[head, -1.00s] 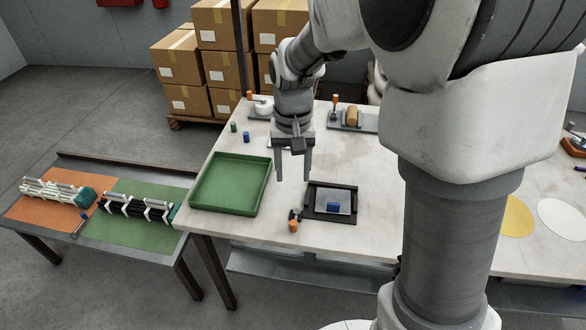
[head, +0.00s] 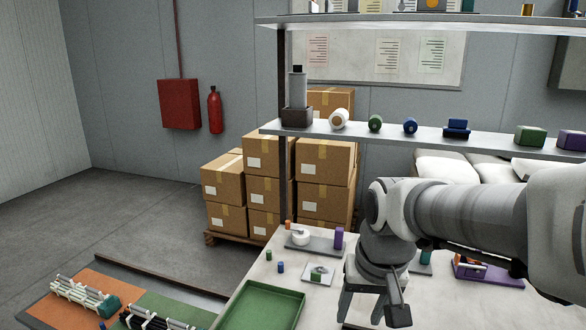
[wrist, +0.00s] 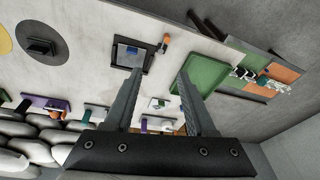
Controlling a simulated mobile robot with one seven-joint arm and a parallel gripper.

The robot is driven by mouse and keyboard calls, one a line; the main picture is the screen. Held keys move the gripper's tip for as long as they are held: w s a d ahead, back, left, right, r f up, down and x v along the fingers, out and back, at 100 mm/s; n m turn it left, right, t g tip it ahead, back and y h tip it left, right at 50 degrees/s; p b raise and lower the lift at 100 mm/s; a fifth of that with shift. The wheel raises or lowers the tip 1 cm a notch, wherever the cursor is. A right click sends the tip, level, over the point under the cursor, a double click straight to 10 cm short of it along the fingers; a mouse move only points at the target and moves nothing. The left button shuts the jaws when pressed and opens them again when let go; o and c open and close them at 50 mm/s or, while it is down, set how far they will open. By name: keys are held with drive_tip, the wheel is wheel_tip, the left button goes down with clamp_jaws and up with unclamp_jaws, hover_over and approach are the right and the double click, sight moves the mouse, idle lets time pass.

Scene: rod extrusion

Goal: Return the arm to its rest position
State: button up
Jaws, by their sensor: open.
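My gripper (head: 366,302) hangs below the arm over the worktable in the head view, at the lower right of centre. In the wrist view my gripper (wrist: 155,92) shows two dark fingers spread apart with nothing between them. The arm reaches in from the right edge of the head view.
A green tray (head: 262,308) lies left of the gripper. A black-framed plate with a blue block (wrist: 132,52) shows in the wrist view. Shelves (head: 380,133) with small parts stand above the table's back. Stacked boxes (head: 325,190) stand behind. Open floor (head: 130,220) lies at the left.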

drive_tip(key=s+d+r+t, duration=0.3)
drive_tip(key=s+r, duration=0.1)
drive_tip(key=s, duration=0.6)
drive_tip(key=shift+n+h, duration=0.3)
drive_tip(key=shift+n, duration=0.1)
